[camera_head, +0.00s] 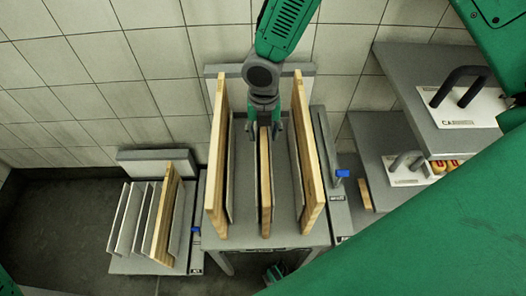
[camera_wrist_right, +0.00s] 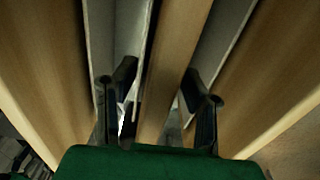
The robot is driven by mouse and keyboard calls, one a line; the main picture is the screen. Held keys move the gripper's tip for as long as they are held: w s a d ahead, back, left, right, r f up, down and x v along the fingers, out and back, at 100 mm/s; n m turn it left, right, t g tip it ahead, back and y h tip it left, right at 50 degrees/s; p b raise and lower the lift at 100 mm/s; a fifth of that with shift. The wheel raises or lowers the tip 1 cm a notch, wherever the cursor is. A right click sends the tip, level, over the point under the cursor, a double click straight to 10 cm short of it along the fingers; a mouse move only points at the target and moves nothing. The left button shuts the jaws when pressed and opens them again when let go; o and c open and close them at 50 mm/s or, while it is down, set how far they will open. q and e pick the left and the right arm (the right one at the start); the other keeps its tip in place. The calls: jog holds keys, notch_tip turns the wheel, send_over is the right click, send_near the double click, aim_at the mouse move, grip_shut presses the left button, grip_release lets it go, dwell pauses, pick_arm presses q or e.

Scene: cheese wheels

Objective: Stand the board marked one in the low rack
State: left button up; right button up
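A grey rack (camera_head: 285,241) in the middle of the head view holds three upright wooden boards: a left one (camera_head: 217,165), a shorter middle one (camera_head: 265,185) and a right one (camera_head: 308,165). No number is readable on any board. A smaller, lower-looking rack (camera_head: 135,266) stands to the left and holds one wooden board (camera_head: 163,215) beside several thin grey dividers. My right gripper (camera_head: 264,122) is at the far end of the middle board. In the wrist view, its open fingers (camera_wrist_right: 168,105) straddle the middle board (camera_wrist_right: 175,65), with gaps on both sides. My left gripper is not seen.
Grey dividers (camera_wrist_right: 118,35) stand close beside the fingers, and tall boards flank them. A tiled wall (camera_head: 110,75) is behind the racks.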

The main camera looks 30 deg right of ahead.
jog(key=shift+a, duration=0.15)
grip_shut()
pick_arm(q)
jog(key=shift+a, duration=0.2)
pick_arm(e)
jog(key=shift+a+r, duration=0.1)
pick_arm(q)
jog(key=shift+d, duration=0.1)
pick_arm(e)
jog(key=shift+r, duration=0.15)
jog(key=shift+w+r, duration=0.1)
jog(key=shift+r, duration=0.45)
pick_arm(q)
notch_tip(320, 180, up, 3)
jog(key=p, duration=0.2)
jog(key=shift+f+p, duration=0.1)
jog(key=shift+p, duration=0.3)
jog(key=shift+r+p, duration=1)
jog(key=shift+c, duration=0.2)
pick_arm(e)
notch_tip(320, 180, up, 19)
jog(key=shift+f, duration=0.15)
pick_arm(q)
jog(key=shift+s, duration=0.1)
pick_arm(e)
jog(key=shift+f, duration=0.1)
